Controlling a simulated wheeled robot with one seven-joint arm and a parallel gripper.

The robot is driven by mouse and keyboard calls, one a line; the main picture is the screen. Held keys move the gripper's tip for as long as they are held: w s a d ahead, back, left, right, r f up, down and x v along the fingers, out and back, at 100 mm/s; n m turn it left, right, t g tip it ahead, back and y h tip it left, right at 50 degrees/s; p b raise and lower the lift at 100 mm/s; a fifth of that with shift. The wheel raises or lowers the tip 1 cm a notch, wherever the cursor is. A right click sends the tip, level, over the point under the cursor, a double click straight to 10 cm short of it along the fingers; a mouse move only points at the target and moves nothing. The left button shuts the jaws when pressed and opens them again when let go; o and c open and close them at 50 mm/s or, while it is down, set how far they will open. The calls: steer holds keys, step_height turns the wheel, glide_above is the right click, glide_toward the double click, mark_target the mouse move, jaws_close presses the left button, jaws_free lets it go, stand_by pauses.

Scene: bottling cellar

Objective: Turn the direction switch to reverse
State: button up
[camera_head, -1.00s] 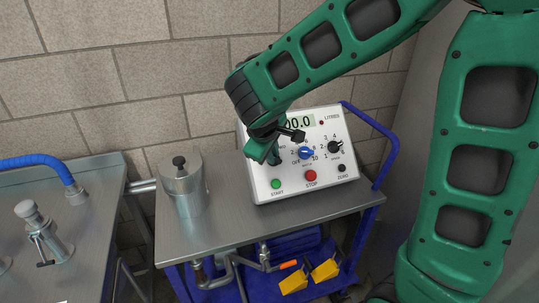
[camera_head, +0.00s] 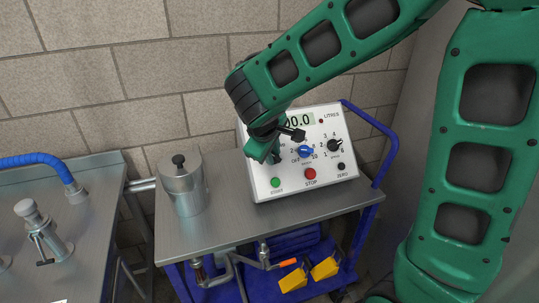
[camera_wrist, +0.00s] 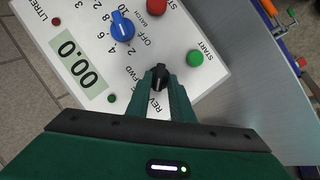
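The direction switch (camera_wrist: 160,77) is a black knob on the sloping white control panel (camera_head: 263,181). In the wrist view the FWD label is to its left and the REV label is below it, partly hidden by a finger. My gripper (camera_wrist: 161,82) has one finger on each side of the knob, close against it, and looks shut on it. In the head view my gripper (camera_head: 272,152) is at the panel's left side and hides most of the switch. I cannot clearly tell which label the knob points at.
The blue batch knob (camera_wrist: 122,26) and green start button (camera_wrist: 195,58) are close to my gripper. The red stop button (camera_head: 310,174) and black speed knob (camera_head: 334,145) are farther right. A lidded steel pot (camera_head: 183,184) stands left of the panel on the steel cart top (camera_head: 226,228).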

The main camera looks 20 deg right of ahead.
steer(key=shift+r, duration=0.5)
steer(key=v, duration=1)
steer(key=shift+f, duration=0.2)
steer(key=shift+s, duration=0.2)
